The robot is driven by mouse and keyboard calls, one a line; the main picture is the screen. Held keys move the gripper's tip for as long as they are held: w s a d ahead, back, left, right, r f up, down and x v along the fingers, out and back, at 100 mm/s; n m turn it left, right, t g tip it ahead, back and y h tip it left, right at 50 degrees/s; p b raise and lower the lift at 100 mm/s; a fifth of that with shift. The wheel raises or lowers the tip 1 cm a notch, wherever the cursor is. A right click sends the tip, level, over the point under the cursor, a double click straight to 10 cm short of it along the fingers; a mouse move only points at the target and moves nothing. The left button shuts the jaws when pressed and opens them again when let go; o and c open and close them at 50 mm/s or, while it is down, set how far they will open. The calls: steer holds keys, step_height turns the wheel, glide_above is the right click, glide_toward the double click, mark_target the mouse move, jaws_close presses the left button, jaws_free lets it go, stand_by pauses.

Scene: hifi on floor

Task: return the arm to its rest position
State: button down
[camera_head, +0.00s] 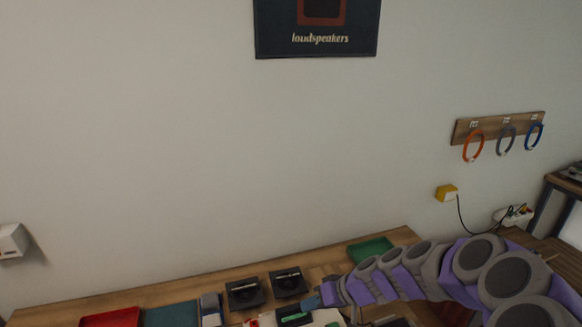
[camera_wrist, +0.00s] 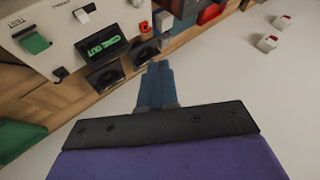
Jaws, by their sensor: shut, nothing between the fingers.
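My arm, grey and purple, reaches in from the lower right of the head view over the wooden table (camera_head: 215,272). My gripper (camera_head: 325,293) is at its left end, above the table's contents. In the wrist view my gripper (camera_wrist: 160,68) shows as two blue fingers side by side, touching, with nothing between them. The fingertips appear close to dark square boxes (camera_wrist: 106,77), but I cannot tell the gap. The gripper's own tips are small in the head view.
Dark boxes (camera_head: 245,293), a green tray (camera_head: 370,249), a red tray (camera_head: 110,318) and a pale device with a green display (camera_wrist: 104,46) crowd the table. Coloured loops (camera_head: 473,147) hang from a wall rack. A cable runs from a yellow box (camera_head: 446,193) at right.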

steer(key=s+a+r+g+h, duration=0.1)
steer(key=s+r+g, duration=0.1)
steer(key=s+r, duration=0.35)
steer(key=s+a+r+g+h, duration=0.1)
steer(key=s+r+h, duration=0.1)
steer(key=s, duration=0.7)
steer(key=s+d+m+h, duration=0.1)
steer(key=s+d+h, duration=0.1)
steer(key=s, duration=0.4)
steer(key=s+d+r+m+g+h, duration=0.1)
steer(key=s+d+h, duration=0.1)
steer(key=s+d, duration=0.3)
steer(key=s+d+r+m+h, duration=0.1)
steer(key=s+d+m, duration=0.1)
steer(key=s, duration=0.7)
steer(key=shift+d+g+h, duration=0.3)
steer(key=shift+d+h, duration=0.1)
steer(key=shift+d, duration=0.4)
